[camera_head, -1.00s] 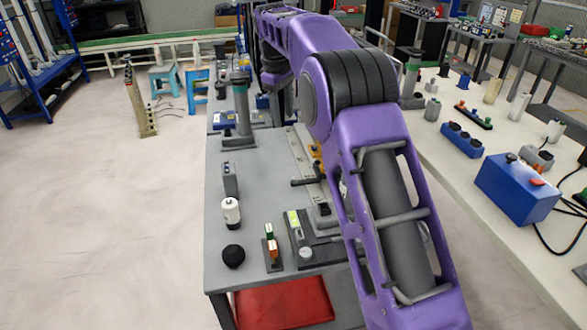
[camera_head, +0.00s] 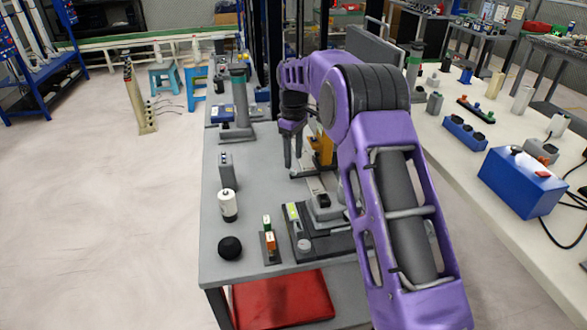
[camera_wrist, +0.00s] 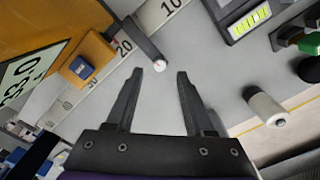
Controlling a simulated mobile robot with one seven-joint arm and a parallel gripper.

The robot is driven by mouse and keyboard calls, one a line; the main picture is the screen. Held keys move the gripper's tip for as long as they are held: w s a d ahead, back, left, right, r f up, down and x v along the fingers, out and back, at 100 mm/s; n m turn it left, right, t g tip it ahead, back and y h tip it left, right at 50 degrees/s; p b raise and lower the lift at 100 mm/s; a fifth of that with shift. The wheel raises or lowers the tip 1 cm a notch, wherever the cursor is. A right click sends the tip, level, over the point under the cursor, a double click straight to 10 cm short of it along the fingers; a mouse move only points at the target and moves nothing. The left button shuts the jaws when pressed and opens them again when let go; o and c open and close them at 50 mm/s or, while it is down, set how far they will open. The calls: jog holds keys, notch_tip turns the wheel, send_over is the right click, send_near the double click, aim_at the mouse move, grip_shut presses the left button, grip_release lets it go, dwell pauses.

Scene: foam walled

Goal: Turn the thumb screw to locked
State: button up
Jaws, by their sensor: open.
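A dark bar with a pale round end carrying a red mark (camera_wrist: 145,42) reaches out across a numbered scale in the wrist view. It may be the thumb screw, but I cannot be sure. Its round end lies just beyond and between my fingertips. My gripper (camera_wrist: 160,74) is open, with nothing visible between its fingers. In the head view my gripper (camera_head: 292,152) points down over the grey table, beside the orange slider (camera_head: 323,150). In the wrist view this slider (camera_wrist: 60,35) has a digit display and a blue button (camera_wrist: 82,67).
The numbered rail (camera_wrist: 150,20) runs beside the slider. A grey stand (camera_head: 238,110) is at the back left.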

aim_at(293, 170)
jog(key=shift+f, duration=1.85)
grip_shut()
